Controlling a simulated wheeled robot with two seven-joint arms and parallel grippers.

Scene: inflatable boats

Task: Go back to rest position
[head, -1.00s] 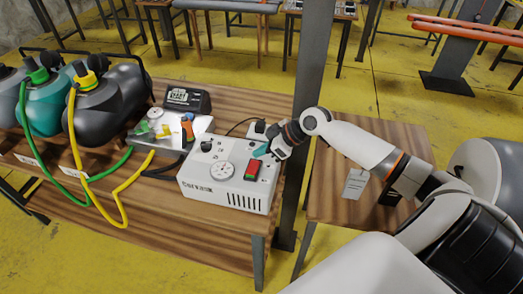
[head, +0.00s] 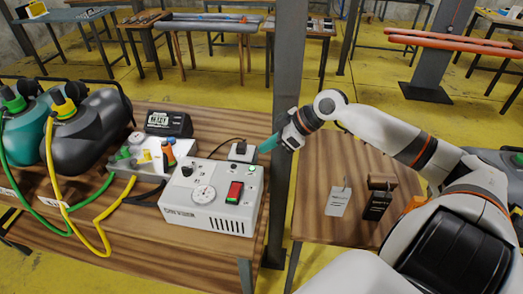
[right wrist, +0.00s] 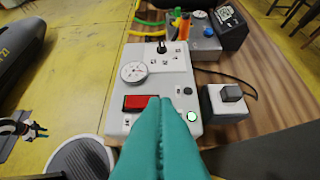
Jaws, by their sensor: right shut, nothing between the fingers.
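My right gripper (head: 270,143) is in the air above the right end of the white control box, beside the dark post. Its teal fingers (right wrist: 160,140) are pressed together with nothing between them. The white box (head: 210,221) carries a dial, a black knob, a red switch (head: 235,192) and a green light, which looks lit in the right wrist view (right wrist: 192,116).
A dark post (head: 288,80) stands close to my right gripper. A side table (head: 320,240) holds tags.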

